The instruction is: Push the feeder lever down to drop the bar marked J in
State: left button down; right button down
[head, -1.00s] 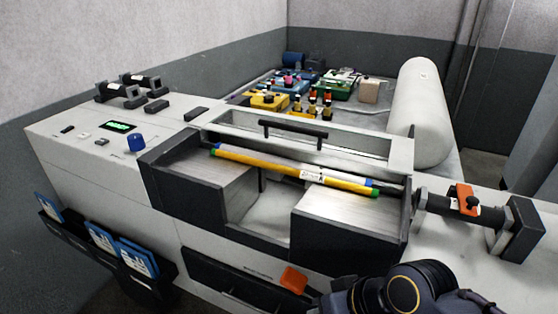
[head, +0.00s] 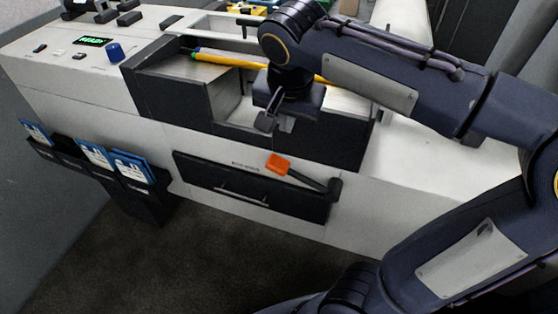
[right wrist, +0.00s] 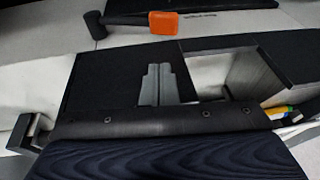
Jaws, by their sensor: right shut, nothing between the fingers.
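The feeder lever has an orange handle (head: 278,164) on a dark arm that runs right to a pivot on the machine's front. The handle also shows at the top of the right wrist view (right wrist: 163,22). My right gripper (head: 274,123) is shut and empty, in front of the feeder and above the lever, apart from the handle. Its closed fingers show in the right wrist view (right wrist: 158,84). Yellow bars (head: 228,60) with coloured ends lie across the feeder trough (head: 205,105), partly hidden by my right arm. No J mark is readable. My left gripper is out of view.
Racks with blue-and-white cards (head: 130,168) hang at the left front. A lit green display (head: 93,41) and blue knob (head: 114,52) are on the machine's top. The floor in front is clear.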

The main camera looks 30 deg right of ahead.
jog(key=p, duration=0.1)
send_near(276, 161)
jog(key=x, duration=0.2)
jog(key=d+x, duration=0.1)
jog(key=x, duration=0.2)
jog(key=shift+f, duration=0.2)
jog(key=shift+w+f, duration=0.1)
jog(key=shift+f, duration=0.4)
jog(key=shift+w+a+f+g+h+b, duration=0.15)
jog(key=shift+a+f, duration=0.05)
jog(key=shift+f, duration=0.15)
jog(key=shift+w+a+f+g+h+b, duration=0.15)
jog(key=shift+w+f, duration=0.05)
jog(key=shift+f, duration=0.15)
jog(key=shift+w+a+f+n+g+h+b, duration=0.25)
jog(key=shift+f+g+h+b, duration=0.55)
jog(key=shift+f, duration=0.95)
jog(key=shift+w+a+f+n+g+h+b, duration=0.1)
jog(key=shift+w+a+f+g+h+b, duration=0.35)
jog(key=shift+f+b, duration=0.95)
jog(key=shift+w+a+f+n+g+h+b, duration=0.15)
jog(key=shift+f+g+h+b, duration=0.55)
jog(key=shift+f, duration=1.4)
jog(key=shift+d+g, duration=0.1)
jog(key=shift+g, duration=0.15)
